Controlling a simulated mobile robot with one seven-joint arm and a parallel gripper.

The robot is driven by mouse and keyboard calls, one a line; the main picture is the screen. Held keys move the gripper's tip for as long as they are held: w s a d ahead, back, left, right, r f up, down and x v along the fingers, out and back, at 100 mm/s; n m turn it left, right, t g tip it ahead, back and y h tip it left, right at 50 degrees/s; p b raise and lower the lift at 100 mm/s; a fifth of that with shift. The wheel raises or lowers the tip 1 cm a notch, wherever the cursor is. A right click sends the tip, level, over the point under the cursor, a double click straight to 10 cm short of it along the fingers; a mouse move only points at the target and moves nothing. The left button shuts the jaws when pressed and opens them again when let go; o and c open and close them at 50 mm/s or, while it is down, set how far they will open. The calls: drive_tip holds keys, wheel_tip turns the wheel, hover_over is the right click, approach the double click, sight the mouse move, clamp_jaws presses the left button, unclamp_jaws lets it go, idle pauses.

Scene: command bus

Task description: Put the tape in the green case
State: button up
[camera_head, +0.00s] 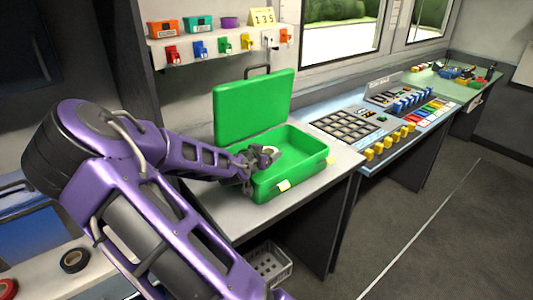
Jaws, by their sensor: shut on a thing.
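The green case (310,171) stands open on the light counter, its lid (254,106) upright at the back. My gripper (262,163) is at the left part of the case, over its left rim. It is shut on a pale, ring-shaped roll, which looks like the tape (270,151). The tape appears at or just above the case opening; its exact height above the case floor is hard to tell. My gripper hides part of the case's left wall and inside.
A black roll (74,260) and a red roll (8,288) lie on a surface at the lower left. A control panel (350,124) with buttons is right of the case. A shelf with small coloured boxes (199,24) is on the wall. A white crate (268,264) sits below the counter.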

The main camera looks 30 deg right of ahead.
drive_tip(key=shift+f+b, duration=0.3)
drive_tip(key=shift+f, duration=0.15)
drive_tip(key=o, duration=1.3)
drive_tip(key=shift+c, duration=0.2)
drive_tip(key=shift+r+p, duration=0.55)
drive_tip(key=shift+r, duration=0.05)
drive_tip(key=v, duration=1.2)
drive_tip(key=shift+p, duration=0.4)
drive_tip(key=shift+s, duration=0.1)
